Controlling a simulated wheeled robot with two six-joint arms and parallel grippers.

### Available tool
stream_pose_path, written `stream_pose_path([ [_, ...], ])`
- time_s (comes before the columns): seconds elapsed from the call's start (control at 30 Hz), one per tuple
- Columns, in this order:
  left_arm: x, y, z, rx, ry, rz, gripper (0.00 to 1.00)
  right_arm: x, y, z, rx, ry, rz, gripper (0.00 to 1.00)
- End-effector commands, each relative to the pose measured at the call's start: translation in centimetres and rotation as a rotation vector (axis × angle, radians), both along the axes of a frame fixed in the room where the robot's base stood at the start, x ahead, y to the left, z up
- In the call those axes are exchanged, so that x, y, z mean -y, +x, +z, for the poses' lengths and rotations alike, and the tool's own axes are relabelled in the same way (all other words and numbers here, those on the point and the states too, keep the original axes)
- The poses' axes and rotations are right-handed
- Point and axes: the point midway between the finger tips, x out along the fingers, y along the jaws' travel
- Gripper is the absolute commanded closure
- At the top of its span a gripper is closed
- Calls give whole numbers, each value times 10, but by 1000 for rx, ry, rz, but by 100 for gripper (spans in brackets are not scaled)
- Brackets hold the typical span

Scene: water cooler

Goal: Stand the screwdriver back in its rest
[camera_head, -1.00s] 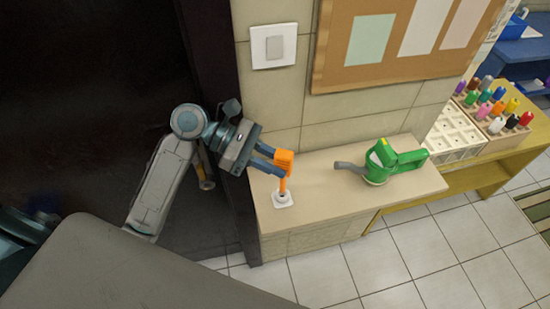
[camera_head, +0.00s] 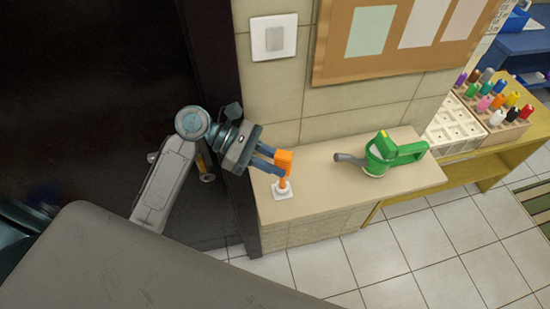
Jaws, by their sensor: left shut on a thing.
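The screwdriver (camera_head: 284,160) has an orange handle and is held at the left end of the counter. My left gripper (camera_head: 280,161) is shut on its handle, reaching in from the left. The rest (camera_head: 283,192) is a small white square base on the counter, directly below the screwdriver. The lower end of the screwdriver meets the middle of the rest in the picture; I cannot tell how deep it sits in it. The screwdriver looks close to upright. My right gripper is not in view.
A green tool with a grey nozzle (camera_head: 379,154) lies on the beige counter (camera_head: 330,195), right of the rest. A white rack (camera_head: 457,127) and a holder of coloured markers (camera_head: 499,112) stand farther right. A dark door (camera_head: 90,90) is at left.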

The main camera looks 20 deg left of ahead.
Motion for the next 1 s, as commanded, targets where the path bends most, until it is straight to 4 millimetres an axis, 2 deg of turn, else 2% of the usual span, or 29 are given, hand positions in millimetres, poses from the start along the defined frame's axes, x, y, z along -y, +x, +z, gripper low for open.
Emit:
stream_pose_path([
  [0.8, 0, 0, -3, -1, 0, 0, 100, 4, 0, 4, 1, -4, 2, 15],
  [0.83, 0, 0, -4, 0, 1, 0, 75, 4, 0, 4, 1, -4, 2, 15],
  [0.93, 0, 0, -4, 0, 1, 0, 55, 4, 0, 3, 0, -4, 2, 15],
  [1.0, 0, 0, -4, 0, 1, 0, 53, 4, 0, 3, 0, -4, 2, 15],
])
